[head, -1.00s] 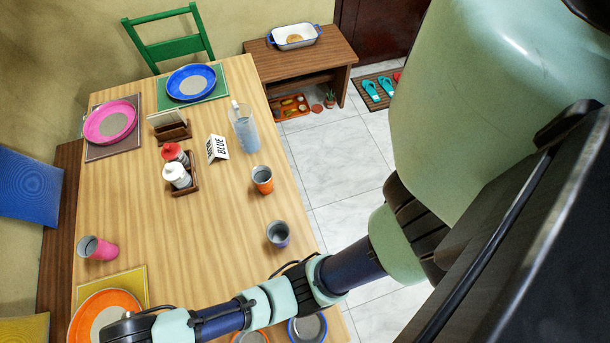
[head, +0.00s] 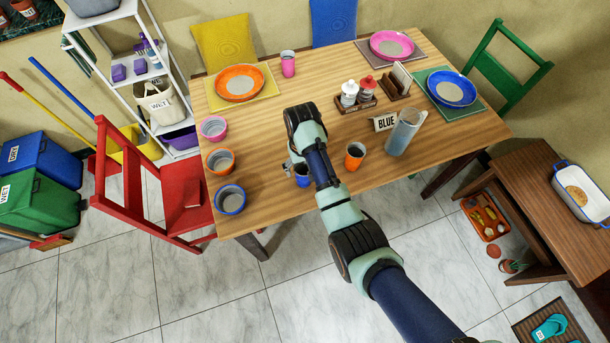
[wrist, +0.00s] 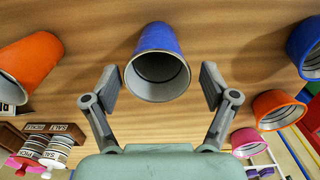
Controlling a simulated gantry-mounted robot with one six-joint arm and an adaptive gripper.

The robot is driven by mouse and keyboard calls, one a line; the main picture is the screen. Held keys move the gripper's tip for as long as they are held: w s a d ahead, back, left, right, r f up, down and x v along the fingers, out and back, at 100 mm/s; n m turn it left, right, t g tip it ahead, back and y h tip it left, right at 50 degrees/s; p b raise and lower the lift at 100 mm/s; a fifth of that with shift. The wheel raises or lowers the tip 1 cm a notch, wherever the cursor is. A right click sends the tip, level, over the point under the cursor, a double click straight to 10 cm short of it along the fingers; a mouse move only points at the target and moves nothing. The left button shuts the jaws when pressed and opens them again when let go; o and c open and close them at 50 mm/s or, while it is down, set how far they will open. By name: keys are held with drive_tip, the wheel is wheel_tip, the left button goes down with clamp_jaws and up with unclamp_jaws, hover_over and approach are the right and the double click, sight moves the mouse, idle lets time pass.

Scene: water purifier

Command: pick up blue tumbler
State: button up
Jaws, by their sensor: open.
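The blue tumbler (head: 303,178) stands near the table's front edge, partly hidden by my arm in the head view. In the wrist view the blue tumbler (wrist: 158,45) is centred, its grey inside facing the camera. My gripper (wrist: 159,85) is open, with one finger to the left and one to the right of the tumbler's rim, and clear gaps on both sides. In the head view my gripper (head: 291,168) is at the tumbler and partly hidden by the wrist. Nothing is held. A sign (head: 385,122) on the table reads BLUE.
An orange tumbler (head: 355,155) stands right of the blue one, with a clear jug (head: 402,132) beyond it. Blue (head: 230,199), orange (head: 220,161) and pink (head: 213,128) bowls line the table's left end. A condiment caddy (head: 357,104) and pink tumbler (head: 288,64) stand farther back.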

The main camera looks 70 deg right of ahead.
wheel_tip(320, 180, down, 6)
drive_tip(key=shift+s+r+b, duration=0.15)
drive_tip(key=shift+r+b, duration=0.05)
drive_tip(key=shift+b, duration=0.95)
drive_tip(key=shift+d+r, duration=0.1)
drive_tip(key=c, duration=1)
